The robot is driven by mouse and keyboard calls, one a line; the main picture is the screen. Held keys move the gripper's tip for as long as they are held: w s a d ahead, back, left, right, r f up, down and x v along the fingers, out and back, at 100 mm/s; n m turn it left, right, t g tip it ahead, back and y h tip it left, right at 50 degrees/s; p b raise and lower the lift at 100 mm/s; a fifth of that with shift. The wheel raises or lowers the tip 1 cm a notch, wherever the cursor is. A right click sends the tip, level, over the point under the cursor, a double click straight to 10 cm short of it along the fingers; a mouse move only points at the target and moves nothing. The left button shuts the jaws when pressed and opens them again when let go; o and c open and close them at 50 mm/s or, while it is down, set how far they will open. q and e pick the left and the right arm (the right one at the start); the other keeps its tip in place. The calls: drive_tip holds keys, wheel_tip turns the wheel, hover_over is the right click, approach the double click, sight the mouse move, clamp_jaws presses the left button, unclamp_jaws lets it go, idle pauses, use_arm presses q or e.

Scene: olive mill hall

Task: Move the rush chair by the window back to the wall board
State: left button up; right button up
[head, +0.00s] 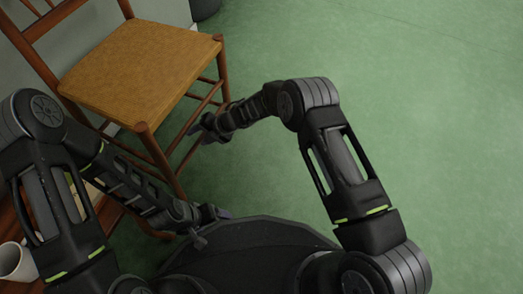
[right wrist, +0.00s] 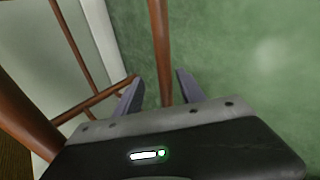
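The rush chair (head: 140,70) stands upright at the upper left in the head view, with a woven tan seat and reddish-brown wooden legs and rungs. My right gripper (head: 205,131) is beside its near right legs, below seat height. In the right wrist view, my right gripper (right wrist: 160,92) has its fingers spread, with a chair leg (right wrist: 160,45) showing between them; whether it touches either finger is unclear. My left gripper (head: 212,214) is low near the chair's front leg, and its fingers are too small to read. I cannot make out a distinct wall board.
A pale wall (head: 95,32) runs behind the chair. A white cup (head: 12,262) stands on a brown wooden surface (head: 30,278) at the lower left. A dark object (head: 205,8) is at the top edge. The green floor (head: 420,90) is clear to the right.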

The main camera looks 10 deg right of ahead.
drive_tip(key=o, duration=0.3)
drive_tip(key=shift+d+f, duration=0.1)
drive_tip(key=shift+d, duration=0.05)
drive_tip(key=shift+s+d+r+p, duration=0.25)
drive_tip(key=shift+s+d+p, duration=0.05)
drive_tip(key=shift+d, duration=0.35)
drive_tip(key=s+d, duration=0.1)
drive_tip(key=d, duration=0.2)
drive_tip(key=s+d+r+p, duration=0.1)
drive_tip(key=s+d, duration=0.1)
drive_tip(key=d, duration=0.1)
drive_tip(key=s+d+r+p, duration=0.1)
drive_tip(key=d, duration=0.2)
drive_tip(key=shift+s+d+r, duration=0.25)
drive_tip(key=shift+d, duration=0.05)
